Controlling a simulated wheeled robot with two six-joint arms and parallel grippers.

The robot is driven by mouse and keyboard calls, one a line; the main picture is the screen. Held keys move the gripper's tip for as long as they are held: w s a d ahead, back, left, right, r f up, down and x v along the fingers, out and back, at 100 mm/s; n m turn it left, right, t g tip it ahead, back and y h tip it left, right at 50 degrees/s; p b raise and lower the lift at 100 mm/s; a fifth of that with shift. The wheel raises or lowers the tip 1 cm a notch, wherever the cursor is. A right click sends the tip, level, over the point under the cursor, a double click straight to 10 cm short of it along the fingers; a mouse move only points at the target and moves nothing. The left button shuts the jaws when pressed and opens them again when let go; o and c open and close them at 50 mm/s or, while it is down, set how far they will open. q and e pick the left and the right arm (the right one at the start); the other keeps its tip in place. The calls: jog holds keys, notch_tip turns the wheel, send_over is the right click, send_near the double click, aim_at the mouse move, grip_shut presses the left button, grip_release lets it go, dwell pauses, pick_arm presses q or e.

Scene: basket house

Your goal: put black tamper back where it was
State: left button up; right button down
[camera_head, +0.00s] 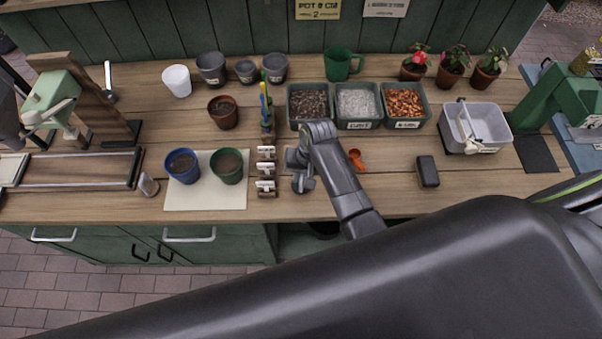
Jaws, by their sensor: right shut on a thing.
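My right gripper (299,170) is over the middle of the wooden bench, just right of the wooden rack with pale clips. It is shut on a small dark thing, which seems to be the black tamper; the gripper and wrist hide most of it. I cannot tell whether it touches the bench top. My left gripper is not in view.
The rack (266,188) stands close left of my gripper, and an orange scoop (357,158) lies close right. Green bins (309,122) stand behind. Blue (183,176) and green (227,176) pots stand on a pale mat (205,202). A black block (428,172) lies right.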

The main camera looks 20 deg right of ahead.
jog(key=shift+f, duration=0.1)
jog(key=c, duration=1.5)
grip_release()
jog(key=shift+s+d+r+b, duration=0.1)
jog(key=shift+d+r, duration=0.3)
jog(key=shift+r, duration=1.6)
jog(key=shift+s+d+r+b, duration=0.15)
jog(key=shift+d+r, duration=0.25)
jog(key=shift+r, duration=1.65)
jog(key=shift+s+d+r+b, duration=0.1)
jog(key=shift+d+r, duration=0.3)
jog(key=shift+r, duration=1.6)
